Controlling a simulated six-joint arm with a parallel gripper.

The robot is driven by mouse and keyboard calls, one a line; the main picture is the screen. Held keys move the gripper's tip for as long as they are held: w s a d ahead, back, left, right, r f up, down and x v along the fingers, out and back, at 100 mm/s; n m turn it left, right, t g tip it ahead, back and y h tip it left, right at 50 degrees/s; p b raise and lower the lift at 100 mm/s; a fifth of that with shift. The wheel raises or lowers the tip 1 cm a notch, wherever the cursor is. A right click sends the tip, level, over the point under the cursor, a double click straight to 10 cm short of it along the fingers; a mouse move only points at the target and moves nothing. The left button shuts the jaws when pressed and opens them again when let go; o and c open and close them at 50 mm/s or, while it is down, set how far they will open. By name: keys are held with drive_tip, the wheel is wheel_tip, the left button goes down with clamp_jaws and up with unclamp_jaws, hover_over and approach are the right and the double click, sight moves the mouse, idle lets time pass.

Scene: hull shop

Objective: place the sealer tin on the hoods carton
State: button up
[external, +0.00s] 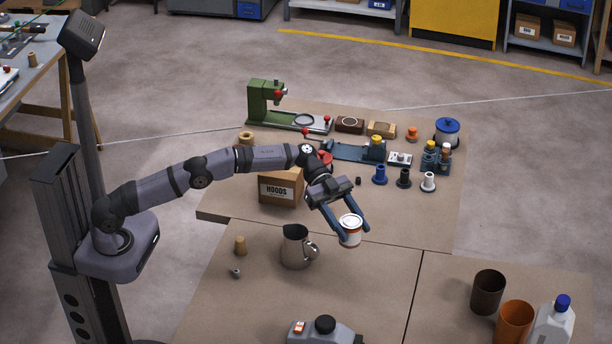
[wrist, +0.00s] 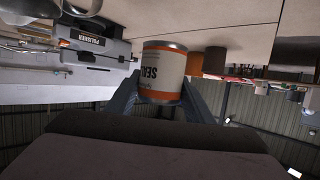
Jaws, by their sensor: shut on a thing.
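The sealer tin (external: 351,229) is white with an orange-red band and a pale lid. My gripper (external: 350,234) is shut on it and holds it upright by its sides, to the right of the metal jug. In the wrist view the tin (wrist: 163,72) sits between my two blue fingers, with part of its lettering showing. The hoods carton (external: 281,188) is a brown box with a white label, standing on the far worktop left of my gripper. My forearm passes over it and hides part of its top.
A metal jug (external: 296,247) stands close left of the tin. A cork-coloured piece (external: 240,245) lies further left. Several spools and fixtures, with a green press (external: 265,103), fill the back worktop. A brown cup (external: 487,291), an orange cup (external: 514,322) and a bottle (external: 555,322) stand front right.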

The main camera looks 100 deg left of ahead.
drive_tip(key=s+a+r+n+t+y+p, duration=0.1)
drive_tip(key=s+a+r+n+y+p, duration=0.15)
drive_tip(key=s+a, duration=0.4)
drive_tip(key=s+a+r+n+t+y+p, duration=0.15)
drive_tip(key=s+a+r, duration=0.25)
drive_tip(key=a, duration=0.6)
drive_tip(key=s+a+r+n+t+y+p, duration=0.1)
drive_tip(key=s+a+r+n+y+p, duration=0.1)
drive_tip(key=s+a, duration=0.45)
drive_tip(key=s+a+r+n+y+p, duration=0.1)
drive_tip(key=s+a+r+y+p, duration=0.15)
drive_tip(key=s, duration=0.75)
drive_tip(key=shift+h, duration=0.35)
drive_tip(key=shift+a+f+p, duration=0.2)
drive_tip(key=shift+f+p, duration=0.2)
drive_tip(key=shift+f, duration=1.95)
drive_tip(key=shift+a+f+p, duration=0.15)
drive_tip(key=shift+f+p, duration=0.2)
drive_tip(key=shift+f, duration=2.3)
drive_tip(key=shift+f+b, duration=0.2)
drive_tip(key=shift+b, duration=0.1)
drive_tip(key=o, duration=1.3)
drive_tip(key=shift+r+p, duration=0.2)
drive_tip(key=shift+p, duration=0.1)
